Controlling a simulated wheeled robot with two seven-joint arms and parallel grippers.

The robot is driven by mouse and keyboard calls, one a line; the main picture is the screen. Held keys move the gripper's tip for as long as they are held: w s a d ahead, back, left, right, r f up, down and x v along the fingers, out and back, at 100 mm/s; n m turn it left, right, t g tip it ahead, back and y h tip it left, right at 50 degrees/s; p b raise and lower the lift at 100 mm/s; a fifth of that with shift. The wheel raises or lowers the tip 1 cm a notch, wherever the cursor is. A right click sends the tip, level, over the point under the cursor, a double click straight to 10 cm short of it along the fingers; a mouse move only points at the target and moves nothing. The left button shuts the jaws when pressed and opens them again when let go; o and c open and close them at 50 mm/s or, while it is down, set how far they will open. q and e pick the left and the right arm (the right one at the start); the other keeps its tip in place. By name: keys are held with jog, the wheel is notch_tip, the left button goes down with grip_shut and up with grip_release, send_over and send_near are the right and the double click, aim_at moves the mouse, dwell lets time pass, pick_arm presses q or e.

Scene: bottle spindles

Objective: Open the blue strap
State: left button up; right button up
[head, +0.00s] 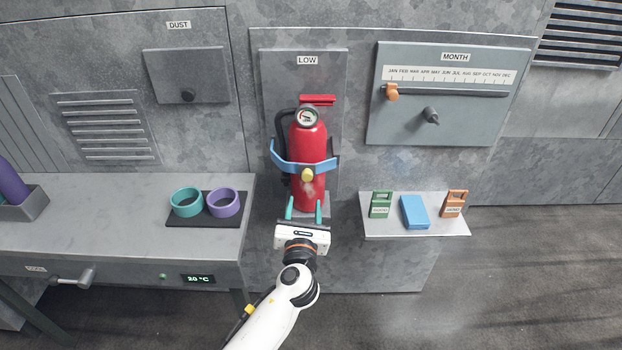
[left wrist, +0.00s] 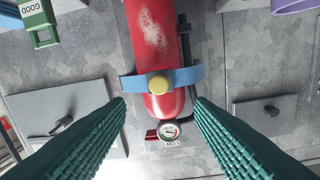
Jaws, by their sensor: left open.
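A red fire extinguisher (head: 312,140) with a round gauge stands upright against the wall panel marked LOW. The blue strap (head: 325,165) runs across its front, with a yellow knob (head: 307,175) at its middle. In the left wrist view the extinguisher (left wrist: 150,30) appears upside down, with the blue strap (left wrist: 188,76) and yellow knob (left wrist: 158,85) between and beyond the fingertips. My left gripper (head: 304,207) is open and empty, its teal fingers just below the strap in the head view, apart from the knob. The strap's rear is hidden.
A shelf (head: 375,226) at the right holds a green tag (head: 381,204), a blue block (head: 414,212) and an orange tag (head: 453,204). A bench (head: 110,215) at the left bears teal (head: 186,202) and purple (head: 223,203) rings. A MONTH panel (head: 445,120) sits upper right.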

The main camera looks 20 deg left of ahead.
aim_at(307, 178)
pick_arm(q)
jog(key=x, duration=1)
jog(key=shift+d, duration=0.1)
jog(key=shift+s, duration=0.1)
grip_shut()
